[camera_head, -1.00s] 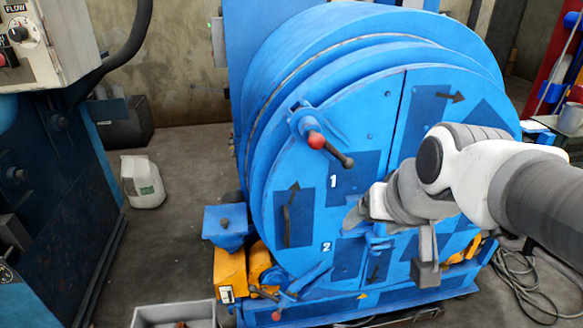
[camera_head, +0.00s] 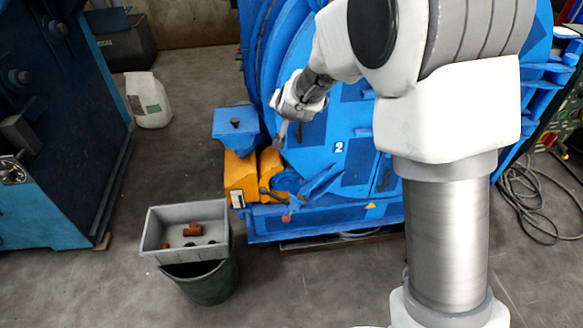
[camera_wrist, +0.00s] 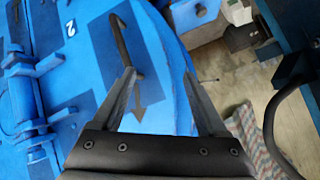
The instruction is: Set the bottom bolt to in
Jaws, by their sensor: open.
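The bottom bolt (camera_head: 287,204) is at the lower left of the blue drum door (camera_head: 355,125) in the head view. A dark bar handle (camera_wrist: 122,42) on the door shows beyond the left finger. I cannot make out the bolt's red ball in the wrist view.
A grey tray (camera_head: 185,212) with small brown parts sits on a dark bin (camera_head: 208,282) at the lower left. Orange blocks (camera_head: 240,178) and a blue box (camera_head: 236,130) stand left of the door. Cables (camera_head: 535,200) lie at right. My arm hides much of the door.

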